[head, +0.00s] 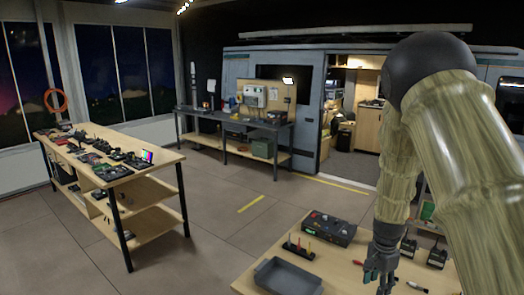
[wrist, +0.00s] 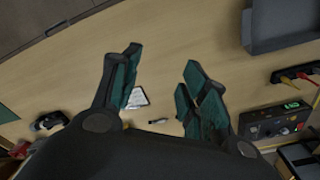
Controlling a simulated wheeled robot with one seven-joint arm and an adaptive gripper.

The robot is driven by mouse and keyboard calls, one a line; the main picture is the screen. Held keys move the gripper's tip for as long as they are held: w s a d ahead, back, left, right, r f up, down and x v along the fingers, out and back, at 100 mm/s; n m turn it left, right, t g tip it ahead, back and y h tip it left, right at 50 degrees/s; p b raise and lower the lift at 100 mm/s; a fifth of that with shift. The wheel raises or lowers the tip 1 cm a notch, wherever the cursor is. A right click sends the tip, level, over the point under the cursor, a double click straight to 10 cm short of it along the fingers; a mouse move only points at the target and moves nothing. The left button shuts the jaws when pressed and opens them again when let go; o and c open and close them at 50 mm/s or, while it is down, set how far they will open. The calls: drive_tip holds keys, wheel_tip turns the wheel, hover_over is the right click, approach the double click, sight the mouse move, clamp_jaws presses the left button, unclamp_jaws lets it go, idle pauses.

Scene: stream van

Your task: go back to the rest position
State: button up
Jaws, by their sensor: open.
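My gripper (head: 376,272) hangs at the end of my arm over the light wooden table (head: 260,262) at the lower right of the head view. In the wrist view my gripper (wrist: 163,75) has its dark fingers with teal pads spread apart.
A grey tray (head: 288,279), a dark box with buttons (head: 328,228) and a holder with coloured sticks (head: 298,248) stand left of the gripper. Dark devices (head: 437,257) stand right of it. A loaded workbench (head: 150,168) is at left; the floor between is clear.

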wheel_tip(320, 180, down, 10)
drive_tip(key=s+n, duration=0.1)
drive_tip(key=n, duration=0.1)
drive_tip(key=s+a+f+n, duration=0.3)
drive_tip(key=s+f, duration=0.5)
drive_tip(key=s, duration=0.3)
drive_tip(key=s+a+f+n, duration=0.3)
drive_tip(key=s, duration=0.6)
drive_tip(key=s+a+f+n, duration=0.3)
drive_tip(key=s, duration=0.5)
drive_tip(key=s+a+f+n, duration=0.3)
drive_tip(key=s+a, duration=0.1)
drive_tip(key=s, duration=0.5)
wheel_tip(320, 180, down, 12)
drive_tip(key=b, duration=1.2)
drive_tip(key=shift+y, duration=0.3)
drive_tip(key=shift+r, duration=0.1)
drive_tip(key=shift+c, duration=0.8)
drive_tip(key=shift+s, duration=0.1)
